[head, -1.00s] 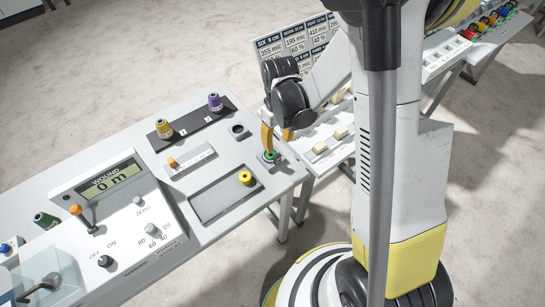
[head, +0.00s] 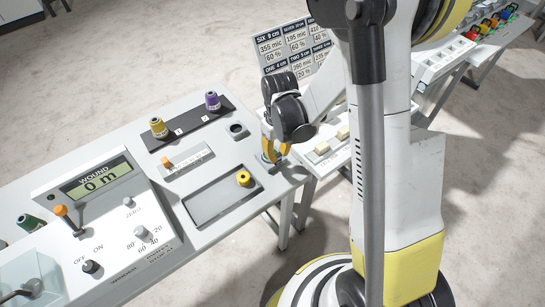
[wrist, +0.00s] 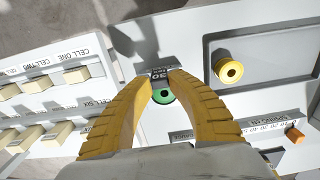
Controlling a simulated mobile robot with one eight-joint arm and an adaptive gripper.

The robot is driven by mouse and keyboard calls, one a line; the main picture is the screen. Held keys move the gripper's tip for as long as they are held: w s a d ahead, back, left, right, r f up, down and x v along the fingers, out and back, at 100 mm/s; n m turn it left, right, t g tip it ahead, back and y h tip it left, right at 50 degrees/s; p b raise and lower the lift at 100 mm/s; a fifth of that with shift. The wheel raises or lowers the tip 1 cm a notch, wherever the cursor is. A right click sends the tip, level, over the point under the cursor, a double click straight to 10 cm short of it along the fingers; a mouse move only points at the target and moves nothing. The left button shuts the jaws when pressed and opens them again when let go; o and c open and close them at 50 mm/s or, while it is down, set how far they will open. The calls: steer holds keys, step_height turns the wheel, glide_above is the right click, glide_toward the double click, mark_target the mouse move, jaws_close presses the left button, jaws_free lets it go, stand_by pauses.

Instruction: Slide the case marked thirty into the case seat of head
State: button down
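The case marked thirty (wrist: 158,74) shows in the wrist view as a small dark piece with "30" on it, with a green ring (wrist: 163,96) just below the number. My gripper (wrist: 160,78) has its two yellow fingers on either side of it, the tips very close to its sides or touching. Whether they clamp it cannot be told. In the head view my gripper (head: 272,156) is low at the right end of the bench, and its fingers mostly hide the case. I cannot make out the case seat of the head.
A yellow bobbin (head: 243,178) stands in a recessed tray (head: 205,207) beside my gripper. Yellow (head: 158,128) and purple (head: 212,100) spools stand on a dark strip. A winder box displays "0 m" (head: 98,184). A panel of cream keys (head: 322,148) adjoins on the right.

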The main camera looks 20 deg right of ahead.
steer(key=shift+r, duration=0.2)
steer(key=shift+r+p, duration=1.05)
steer(key=shift+r, duration=0.55)
